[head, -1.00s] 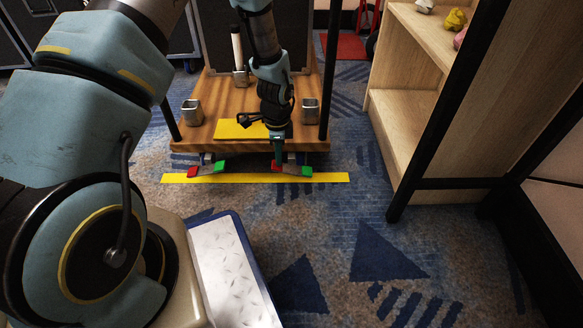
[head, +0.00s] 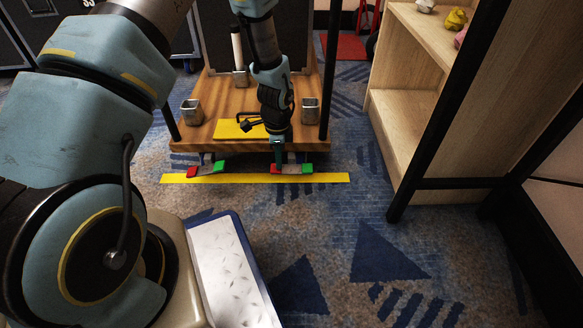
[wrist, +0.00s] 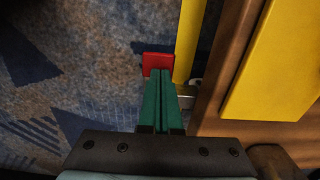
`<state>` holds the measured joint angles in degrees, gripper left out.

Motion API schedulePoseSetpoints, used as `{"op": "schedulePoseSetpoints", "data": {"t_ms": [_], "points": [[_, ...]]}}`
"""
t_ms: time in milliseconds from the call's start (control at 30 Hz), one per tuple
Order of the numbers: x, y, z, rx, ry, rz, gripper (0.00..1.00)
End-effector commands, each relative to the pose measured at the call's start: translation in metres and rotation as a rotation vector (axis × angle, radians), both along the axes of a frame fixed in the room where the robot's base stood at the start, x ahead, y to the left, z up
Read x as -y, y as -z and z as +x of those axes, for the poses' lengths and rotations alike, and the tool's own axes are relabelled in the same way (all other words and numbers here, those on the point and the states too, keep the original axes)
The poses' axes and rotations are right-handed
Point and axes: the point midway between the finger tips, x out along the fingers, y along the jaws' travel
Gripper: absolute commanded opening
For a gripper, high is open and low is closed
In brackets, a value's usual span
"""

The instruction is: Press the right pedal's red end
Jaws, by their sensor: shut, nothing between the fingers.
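The right pedal (head: 291,169) is a short bar with a red end (head: 277,170) on the left and a green end (head: 306,168) on the right. My gripper (head: 278,160) is shut and empty, pointing down over the red end. In the wrist view, my green fingers (wrist: 160,76) lie together and their tips overlap the edge of the red end (wrist: 158,60). The fingertips look at or very near its surface; contact is hard to tell. The green end is not visible in the wrist view.
The left pedal (head: 208,169) also has a red and a green end. A yellow strip (head: 240,179) lies on the carpet before both pedals. The wooden platform (head: 200,133) with metal cups is behind. A wooden shelf (head: 402,125) stands right. Carpet in front is open.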

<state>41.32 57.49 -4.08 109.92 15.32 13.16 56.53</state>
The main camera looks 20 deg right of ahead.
Motion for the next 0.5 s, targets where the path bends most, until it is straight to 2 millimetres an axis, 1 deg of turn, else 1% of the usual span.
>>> {"op": "schedulePoseSetpoints", "data": {"t_ms": [267,367,500], "points": [[0.000,0.003,0.000,0.000,0.000,-0.001,0.00],[0.000,0.000,0.000,0.000,0.000,-0.001,0.00],[0.000,-0.010,0.000,0.000,0.000,-0.001,0.00]]}}
